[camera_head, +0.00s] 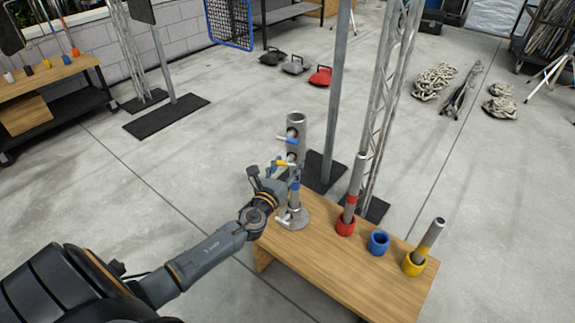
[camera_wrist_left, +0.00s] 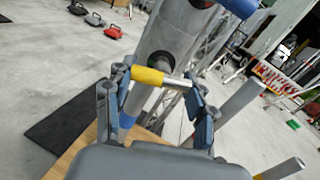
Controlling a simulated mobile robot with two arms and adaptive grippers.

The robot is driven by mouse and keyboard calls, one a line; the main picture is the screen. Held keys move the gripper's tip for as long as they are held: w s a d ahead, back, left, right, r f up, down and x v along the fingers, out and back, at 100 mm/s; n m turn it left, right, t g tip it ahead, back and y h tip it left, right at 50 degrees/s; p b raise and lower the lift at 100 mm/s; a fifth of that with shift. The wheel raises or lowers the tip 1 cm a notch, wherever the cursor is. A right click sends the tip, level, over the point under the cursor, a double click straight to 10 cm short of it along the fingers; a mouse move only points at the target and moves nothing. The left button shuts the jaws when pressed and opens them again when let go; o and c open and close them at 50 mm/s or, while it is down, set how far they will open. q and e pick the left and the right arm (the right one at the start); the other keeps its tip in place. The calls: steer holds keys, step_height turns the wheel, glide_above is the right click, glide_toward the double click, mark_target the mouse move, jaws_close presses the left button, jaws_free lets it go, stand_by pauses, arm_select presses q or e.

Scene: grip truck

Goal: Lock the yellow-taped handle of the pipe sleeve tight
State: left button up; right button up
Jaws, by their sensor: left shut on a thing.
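The grey metal pipe sleeve (camera_head: 297,126) stands upright on a round base at the far left corner of the wooden table. It has several side handles. The yellow-taped handle (camera_head: 281,163) is partway up its side. In the left wrist view the yellow-taped handle (camera_wrist_left: 148,76) spans between the fingers, with its bare metal end to the right. My left gripper (camera_head: 272,172) is shut on this handle; its fingers (camera_wrist_left: 157,82) touch it at either end. The sleeve (camera_wrist_left: 180,40) rises tilted in that view, with a dark side opening behind the handle. My right gripper is not in view.
The wooden table (camera_head: 330,262) also carries a red holder (camera_head: 345,226) and a yellow holder (camera_head: 413,264), each with a metal pipe, and an empty blue holder (camera_head: 378,243). A grey post (camera_head: 337,95) and a metal truss (camera_head: 385,100) stand behind. Open floor lies to the left.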

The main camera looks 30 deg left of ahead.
arm_select(q)
steer(key=shift+f, duration=0.1)
steer(key=o, duration=1.2)
steer(key=s, duration=0.4)
steer(key=s+d, duration=0.1)
steer(key=s, duration=0.3)
steer(key=s+d, duration=0.1)
steer(key=s, duration=0.2)
steer(key=shift+s+d, duration=0.1)
steer(key=shift+s, duration=0.3)
